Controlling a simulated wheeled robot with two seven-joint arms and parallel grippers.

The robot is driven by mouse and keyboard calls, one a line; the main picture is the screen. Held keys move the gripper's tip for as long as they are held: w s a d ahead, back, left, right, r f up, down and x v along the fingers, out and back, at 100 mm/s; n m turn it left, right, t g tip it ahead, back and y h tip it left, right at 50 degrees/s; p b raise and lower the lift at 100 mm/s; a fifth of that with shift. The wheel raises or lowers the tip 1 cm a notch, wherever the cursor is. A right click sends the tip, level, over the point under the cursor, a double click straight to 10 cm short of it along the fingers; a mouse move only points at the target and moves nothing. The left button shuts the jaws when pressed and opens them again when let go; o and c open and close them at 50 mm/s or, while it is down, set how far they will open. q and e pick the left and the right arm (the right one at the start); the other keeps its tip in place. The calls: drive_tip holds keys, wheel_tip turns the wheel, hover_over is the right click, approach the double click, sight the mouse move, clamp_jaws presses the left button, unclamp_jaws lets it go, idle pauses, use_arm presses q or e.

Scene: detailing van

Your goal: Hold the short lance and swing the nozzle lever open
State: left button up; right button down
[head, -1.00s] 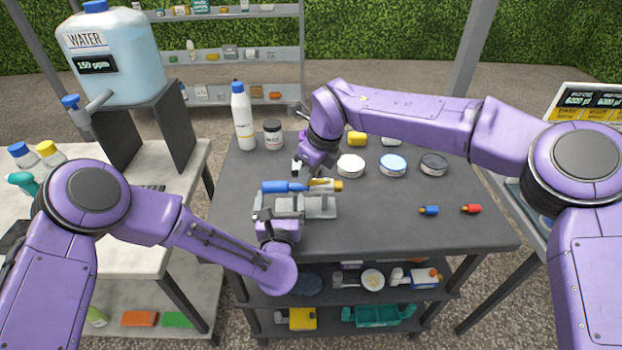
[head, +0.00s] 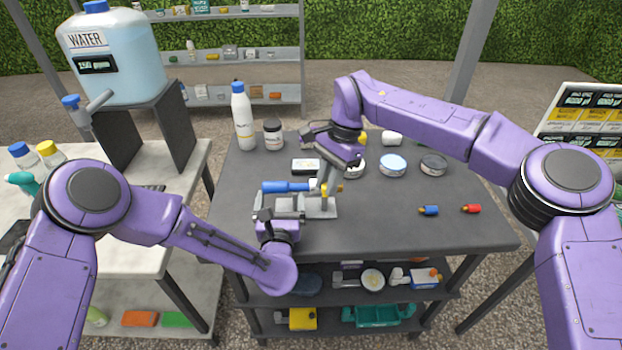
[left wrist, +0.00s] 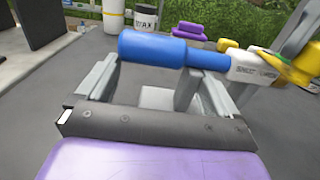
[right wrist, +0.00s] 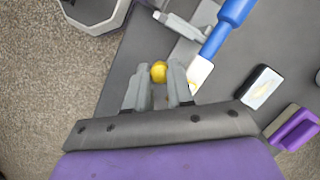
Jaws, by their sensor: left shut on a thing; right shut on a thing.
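My right gripper (head: 325,186) points down at the lance's yellow end and is shut on the yellow nozzle lever. Its round yellow knob (right wrist: 159,72) shows between the fingertips (right wrist: 158,88).
A white bottle (head: 244,120) and dark jar (head: 273,135) stand at the back left. Round tins (head: 392,165) sit at the back right. A small black-and-white block (head: 305,166) lies behind the lance. Blue (head: 429,210) and red (head: 471,209) fittings lie right; the front right is clear.

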drive_tip(key=c, duration=0.9)
unclamp_jaws()
drive_tip(key=shift+w+f, duration=0.1)
drive_tip(key=shift+f, duration=0.1)
drive_tip(key=shift+r, duration=0.1)
drive_tip(key=v, duration=1.2)
